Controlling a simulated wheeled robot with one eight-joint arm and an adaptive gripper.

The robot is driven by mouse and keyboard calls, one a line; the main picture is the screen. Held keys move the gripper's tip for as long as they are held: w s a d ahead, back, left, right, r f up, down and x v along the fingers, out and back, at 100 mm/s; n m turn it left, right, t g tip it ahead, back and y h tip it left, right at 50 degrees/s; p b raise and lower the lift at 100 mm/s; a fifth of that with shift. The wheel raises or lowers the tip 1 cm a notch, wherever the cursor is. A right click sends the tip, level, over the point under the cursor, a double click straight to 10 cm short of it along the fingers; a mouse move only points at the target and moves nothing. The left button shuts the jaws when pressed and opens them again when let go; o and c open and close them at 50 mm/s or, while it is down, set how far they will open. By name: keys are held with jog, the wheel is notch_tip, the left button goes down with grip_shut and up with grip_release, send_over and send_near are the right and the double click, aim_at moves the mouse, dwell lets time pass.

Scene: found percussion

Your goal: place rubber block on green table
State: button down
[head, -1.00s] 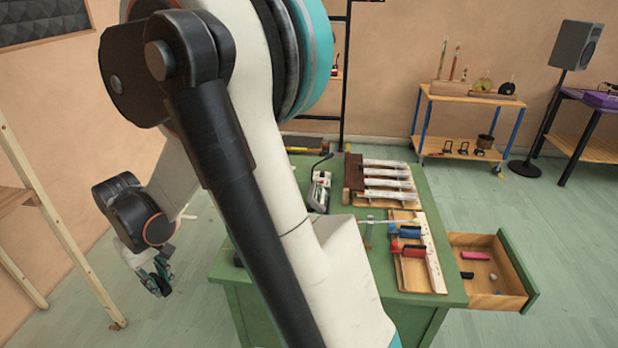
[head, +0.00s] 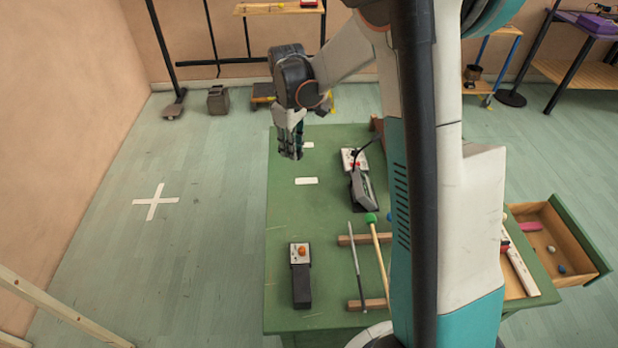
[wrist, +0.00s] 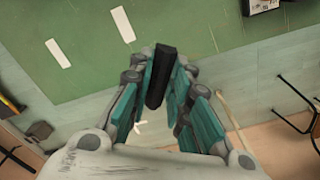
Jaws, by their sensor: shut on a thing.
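The rubber block (wrist: 159,76) is a dark, nearly black bar. In the wrist view it sits between the two teal-padded fingers of my gripper (wrist: 158,95), which is shut on it. In the head view my gripper (head: 290,148) hangs fingers down over the far left part of the green table (head: 330,255), and the block cannot be told apart there. In the wrist view the green table (wrist: 200,28) lies below and beyond the block. The gap between block and tabletop is hard to judge.
White strips (head: 306,181) mark the tabletop by my gripper. A grey device (head: 362,185), a small box with an orange knob (head: 300,275) and mallets on wooden bars (head: 378,255) stand on it. An open drawer (head: 570,235) juts out right. The table's left middle is bare.

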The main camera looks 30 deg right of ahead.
jog(key=w+d+r+n, duration=0.2)
jog(key=w+d+n, duration=0.3)
jog(key=d+n, duration=0.15)
jog(key=b, duration=0.6)
send_near(308, 181)
notch_tip(308, 181, down, 6)
jog(key=shift+w+f, duration=0.1)
jog(key=shift+f, duration=0.15)
jog(key=shift+f, duration=0.2)
jog(key=c, duration=1.5)
grip_release()
jog(key=shift+r, duration=0.1)
